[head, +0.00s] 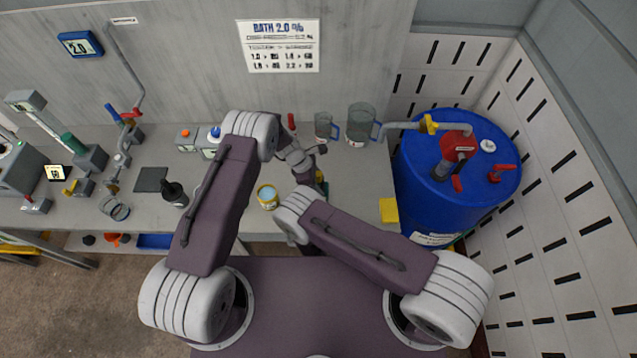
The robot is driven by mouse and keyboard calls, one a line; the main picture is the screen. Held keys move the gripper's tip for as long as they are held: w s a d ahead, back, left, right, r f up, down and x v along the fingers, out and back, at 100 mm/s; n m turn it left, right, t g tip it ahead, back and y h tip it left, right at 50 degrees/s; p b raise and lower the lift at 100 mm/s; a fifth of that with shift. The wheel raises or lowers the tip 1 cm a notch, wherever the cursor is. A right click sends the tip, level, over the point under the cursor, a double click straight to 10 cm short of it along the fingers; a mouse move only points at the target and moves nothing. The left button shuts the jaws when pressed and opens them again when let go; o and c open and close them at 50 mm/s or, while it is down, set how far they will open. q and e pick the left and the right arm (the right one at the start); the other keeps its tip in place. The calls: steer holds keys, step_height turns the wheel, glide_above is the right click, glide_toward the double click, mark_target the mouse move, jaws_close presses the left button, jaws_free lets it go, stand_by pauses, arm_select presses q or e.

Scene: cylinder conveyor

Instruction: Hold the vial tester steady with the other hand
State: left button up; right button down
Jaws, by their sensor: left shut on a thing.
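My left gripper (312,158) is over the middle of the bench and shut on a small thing. The thing is mostly hidden by the gripper, so I cannot make out what it is. A small dark teal and yellow object (321,184) shows just below the left gripper, partly covered by my arms. It may be the vial tester, but I cannot tell for sure. My right arm reaches in to the same spot from the right. Its gripper is hidden behind its own wrist.
Two clear jugs (361,124) stand at the back. A blue drum (455,180) with a red-valved pipe is at the right. A yellow pad (389,210) lies at the bench's front right.

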arm_select(q)
steer(key=o, duration=1.6)
steer(key=shift+o, duration=0.2)
steer(key=v, duration=1.2)
